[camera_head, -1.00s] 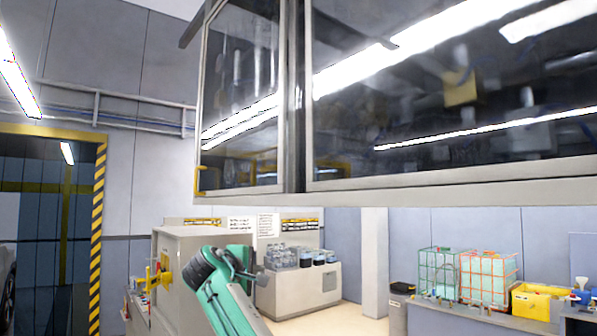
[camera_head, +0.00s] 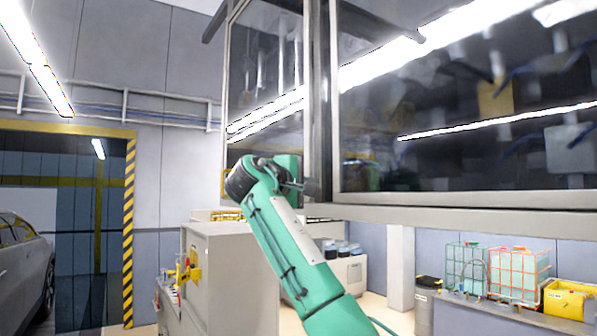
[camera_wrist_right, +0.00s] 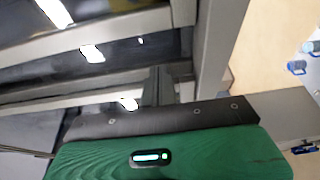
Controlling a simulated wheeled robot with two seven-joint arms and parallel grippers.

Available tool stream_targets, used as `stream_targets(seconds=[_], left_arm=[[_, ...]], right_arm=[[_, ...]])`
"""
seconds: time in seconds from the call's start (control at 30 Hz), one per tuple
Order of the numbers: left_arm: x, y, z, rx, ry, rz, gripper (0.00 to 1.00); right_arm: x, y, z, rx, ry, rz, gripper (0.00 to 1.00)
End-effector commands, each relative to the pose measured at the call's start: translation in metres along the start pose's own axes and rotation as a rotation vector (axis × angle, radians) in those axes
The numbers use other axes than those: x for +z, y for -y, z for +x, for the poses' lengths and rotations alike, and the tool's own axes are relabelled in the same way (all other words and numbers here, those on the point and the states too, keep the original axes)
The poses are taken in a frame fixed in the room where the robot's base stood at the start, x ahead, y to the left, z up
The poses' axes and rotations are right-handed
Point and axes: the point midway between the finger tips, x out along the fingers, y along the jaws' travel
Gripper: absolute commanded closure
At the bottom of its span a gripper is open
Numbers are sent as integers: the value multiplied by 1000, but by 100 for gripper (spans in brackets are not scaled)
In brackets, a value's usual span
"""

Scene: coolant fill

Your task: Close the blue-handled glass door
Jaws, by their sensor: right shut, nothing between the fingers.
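Two framed glass panels hang overhead in the head view: a narrower one (camera_head: 265,75) at the left and a wide one (camera_head: 460,110) at the right, meeting at a dark upright post. I see no blue handle, so I cannot tell which panel is the blue-handled door. My right gripper (camera_head: 308,187) is raised at the lower edge near that post, shut and empty; whether it touches is unclear. In the right wrist view, pale frame bars (camera_wrist_right: 110,40) and dark glass lie close in front of the gripper's green body. My left gripper is not in view.
A beige cabinet (camera_head: 230,275) stands below, left of my right arm. A low grey bench (camera_head: 500,318) with caged containers (camera_head: 490,270) and a yellow bin (camera_head: 568,298) is at the right. A striped doorway (camera_head: 128,230) and a car (camera_head: 25,265) are at the left.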

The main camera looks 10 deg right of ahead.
Motion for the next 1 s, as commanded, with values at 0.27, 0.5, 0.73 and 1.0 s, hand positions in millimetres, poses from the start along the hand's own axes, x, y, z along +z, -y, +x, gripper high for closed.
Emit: stream_targets(seconds=[0.27,0.5,0.73,1.0], left_arm=[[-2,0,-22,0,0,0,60],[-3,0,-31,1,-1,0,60],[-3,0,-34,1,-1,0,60],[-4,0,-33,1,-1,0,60]], right_arm=[[11,-1,20,1,-1,1,100],[29,-1,14,0,0,0,100],[37,0,11,0,1,-2,100],[38,1,10,0,0,-2,100]])
